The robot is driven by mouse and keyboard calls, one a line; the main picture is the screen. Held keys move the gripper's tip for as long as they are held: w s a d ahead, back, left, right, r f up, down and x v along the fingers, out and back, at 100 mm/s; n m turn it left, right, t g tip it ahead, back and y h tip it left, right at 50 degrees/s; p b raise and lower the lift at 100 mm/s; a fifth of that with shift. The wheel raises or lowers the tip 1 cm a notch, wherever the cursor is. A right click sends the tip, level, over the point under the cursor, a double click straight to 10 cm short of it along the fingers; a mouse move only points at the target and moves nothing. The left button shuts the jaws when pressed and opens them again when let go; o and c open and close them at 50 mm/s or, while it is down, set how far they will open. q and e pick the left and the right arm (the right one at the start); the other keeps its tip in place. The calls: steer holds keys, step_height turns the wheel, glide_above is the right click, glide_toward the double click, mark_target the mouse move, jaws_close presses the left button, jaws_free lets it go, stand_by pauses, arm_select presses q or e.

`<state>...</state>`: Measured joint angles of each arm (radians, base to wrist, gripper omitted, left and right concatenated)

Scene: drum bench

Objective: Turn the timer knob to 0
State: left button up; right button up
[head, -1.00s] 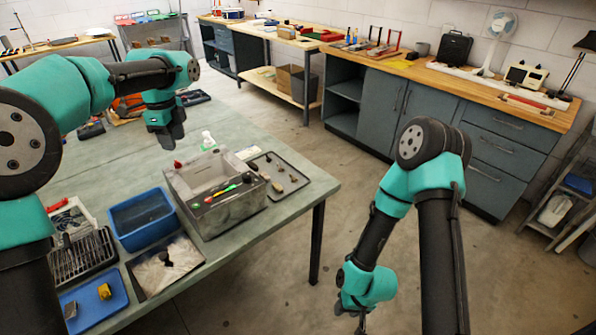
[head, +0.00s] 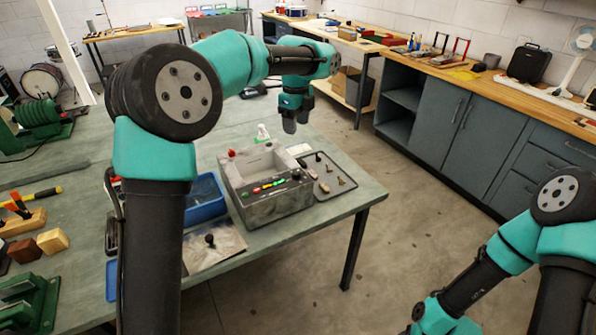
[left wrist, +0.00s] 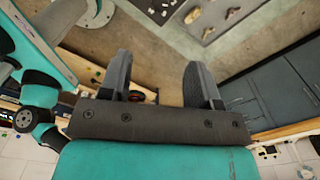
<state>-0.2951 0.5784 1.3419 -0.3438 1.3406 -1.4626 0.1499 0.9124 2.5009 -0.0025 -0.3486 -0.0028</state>
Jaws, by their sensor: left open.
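A grey box (head: 270,208) stands on the green bench in the head view. Its sloped panel carries a red knob or button at the left, green and yellow controls, and a small dark knob (head: 296,175) at the right. I cannot tell which is the timer knob, and no scale or number is readable. My left gripper (head: 291,120) hangs above the bench behind the box, apart from it, fingers pointing down. In the left wrist view its two fingers (left wrist: 158,82) are spread with nothing between them. My right arm shows at lower right, its gripper outside the frame.
A dark tray (head: 343,195) with several small parts lies right of the box. A small white bottle (head: 262,132) stands behind it. A blue bin (head: 207,209) and a pale board (head: 222,252) with a black knob lie left. Green machines stand at far left.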

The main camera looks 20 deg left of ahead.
mark_target(296, 172)
arm_select(q)
step_height(296, 172, down, 18)
steer(key=shift+r, duration=0.25)
stand_by(0.5)
steer(key=c, duration=0.9)
